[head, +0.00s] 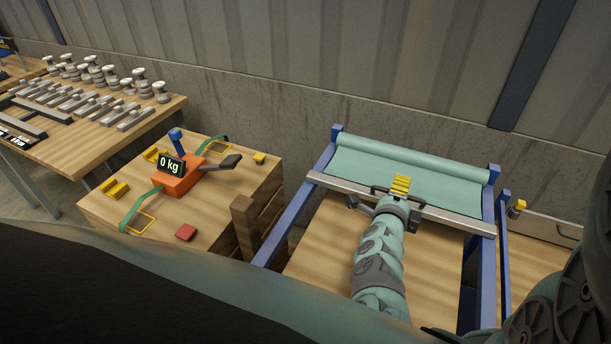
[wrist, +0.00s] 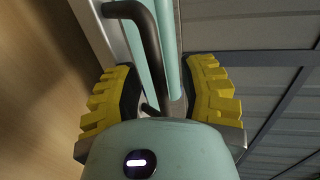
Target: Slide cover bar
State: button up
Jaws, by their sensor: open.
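The cover bar (head: 458,222) is a long grey metal bar lying across a blue frame (head: 487,275), at the near edge of a pale green cover sheet (head: 350,170). A dark handle (head: 376,189) stands up from the bar's middle. My gripper (head: 401,184) is at the handle, its yellow fingers open. In the wrist view the curved dark handle (wrist: 148,45) reaches down between the two spread fingers of my gripper (wrist: 163,68), with gaps on both sides. Part of the handle is hidden behind my gripper's body.
The sheet runs to a green roll (head: 415,157) at the frame's back, near the wall. Wooden boards lie below the bar. On the left, a wooden crate (head: 258,185) carries an orange scale (head: 182,184) reading 0 kg. A table (head: 125,140) with several insulators stands farther left.

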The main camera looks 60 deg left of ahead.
grip_shut()
dwell(0.3)
dwell(0.3)
